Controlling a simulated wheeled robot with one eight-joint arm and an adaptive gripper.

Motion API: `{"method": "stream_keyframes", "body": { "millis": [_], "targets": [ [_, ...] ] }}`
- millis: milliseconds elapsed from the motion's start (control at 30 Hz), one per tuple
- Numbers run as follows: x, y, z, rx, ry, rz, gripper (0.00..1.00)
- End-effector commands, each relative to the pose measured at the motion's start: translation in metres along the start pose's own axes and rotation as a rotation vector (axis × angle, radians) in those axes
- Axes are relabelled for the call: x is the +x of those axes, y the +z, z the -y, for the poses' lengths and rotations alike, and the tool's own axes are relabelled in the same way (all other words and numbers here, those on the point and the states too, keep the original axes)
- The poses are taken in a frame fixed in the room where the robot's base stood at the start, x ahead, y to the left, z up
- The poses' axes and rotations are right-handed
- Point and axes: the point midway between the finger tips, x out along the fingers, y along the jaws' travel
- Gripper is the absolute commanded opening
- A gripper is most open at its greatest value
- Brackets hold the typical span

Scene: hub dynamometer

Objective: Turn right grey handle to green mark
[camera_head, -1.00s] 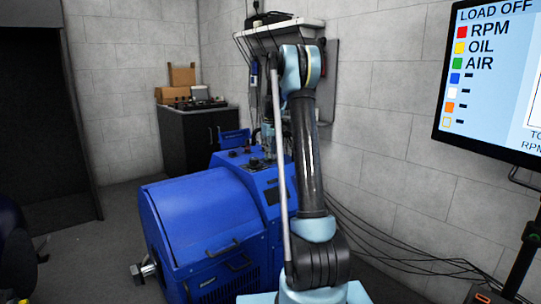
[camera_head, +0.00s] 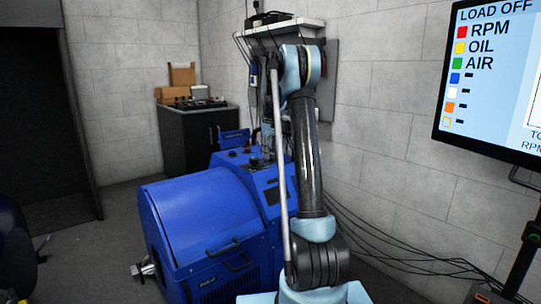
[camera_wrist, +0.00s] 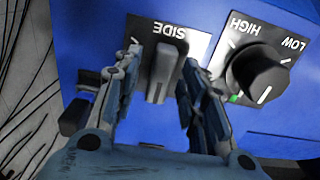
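In the wrist view, a grey bar-shaped handle (camera_wrist: 162,74) stands on the blue panel below an upside-down SIDE label. My gripper (camera_wrist: 161,62) is open, with one finger on each side of this handle. The fingertips are close to it, and I see no clear contact. To its right is a dark round knob (camera_wrist: 260,75) with a white pointer line, on a plate marked HIGH and LOW. A small green mark (camera_wrist: 234,98) shows at that knob's lower left edge. In the head view, my arm hides the gripper and handle.
The blue dynamometer (camera_head: 205,220) stands beside my arm, with its control panel (camera_head: 270,180) at the back. A monitor (camera_head: 490,80) hangs at the right. Black cables (camera_head: 390,255) run along the wall. A dark cabinet (camera_head: 190,140) stands behind.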

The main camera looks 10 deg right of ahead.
Motion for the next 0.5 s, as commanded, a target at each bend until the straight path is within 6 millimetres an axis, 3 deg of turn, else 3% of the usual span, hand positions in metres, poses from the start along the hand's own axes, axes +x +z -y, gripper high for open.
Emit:
{"method": "stream_keyframes", "body": {
  "millis": [167, 500],
  "targets": [
    [-0.011, 0.000, 0.000, 0.000, 0.000, 0.000, 0.38],
    [-0.072, -0.001, 0.000, 0.000, 0.000, 0.001, 0.38]
  ]
}}
